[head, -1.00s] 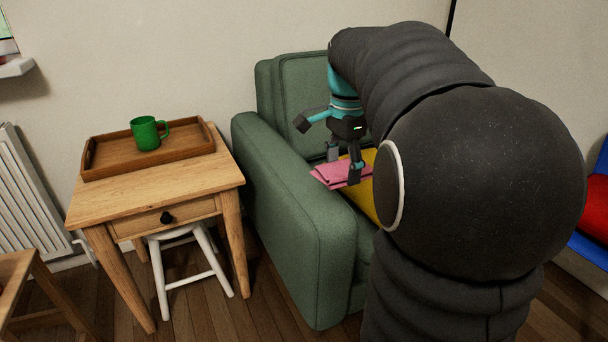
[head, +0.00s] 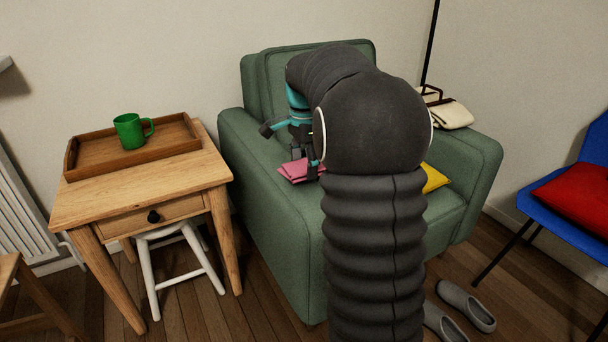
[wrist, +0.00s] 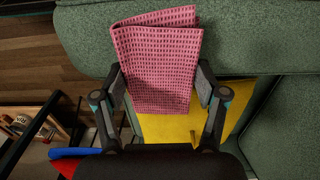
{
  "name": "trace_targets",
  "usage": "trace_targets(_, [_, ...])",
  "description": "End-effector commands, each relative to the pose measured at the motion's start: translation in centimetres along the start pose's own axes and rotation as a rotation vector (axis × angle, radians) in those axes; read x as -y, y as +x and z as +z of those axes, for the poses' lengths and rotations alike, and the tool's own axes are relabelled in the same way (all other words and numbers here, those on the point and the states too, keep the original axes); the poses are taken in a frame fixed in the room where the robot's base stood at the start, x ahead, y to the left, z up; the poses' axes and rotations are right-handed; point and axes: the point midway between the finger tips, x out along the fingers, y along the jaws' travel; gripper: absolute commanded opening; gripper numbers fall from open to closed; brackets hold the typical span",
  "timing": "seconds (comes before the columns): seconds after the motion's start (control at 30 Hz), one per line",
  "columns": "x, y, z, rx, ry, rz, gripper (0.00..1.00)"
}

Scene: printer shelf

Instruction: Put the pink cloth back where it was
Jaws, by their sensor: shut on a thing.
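The pink cloth (head: 297,171) is a folded waffle-weave cloth, held at the green armchair, near the inner side of its left armrest in the head view. In the wrist view the pink cloth (wrist: 160,60) lies between the two fingers and reaches out past their tips. My gripper (head: 307,172) is shut on it; it also shows in the wrist view (wrist: 160,84). A yellow cushion (wrist: 180,127) is behind the cloth in the wrist view. My arm hides much of the armchair seat in the head view. I cannot tell whether the cloth touches the armchair.
The green armchair (head: 265,213) stands between a wooden side table (head: 125,194) and a blue chair (head: 562,208). A tray (head: 178,141) with a green mug (head: 130,130) is on the table. A bag (head: 447,114) lies on the right armrest. Slippers (head: 466,305) lie on the floor.

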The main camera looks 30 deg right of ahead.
Motion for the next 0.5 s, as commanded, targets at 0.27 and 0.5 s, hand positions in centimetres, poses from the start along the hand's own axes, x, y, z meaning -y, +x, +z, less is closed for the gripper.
trace_targets(0.27, [-0.1,3.1,0.0,0.001,0.0,0.002,0.34])
trace_targets(0.5, [-0.1,3.1,0.0,0.0,0.0,0.001,0.34])
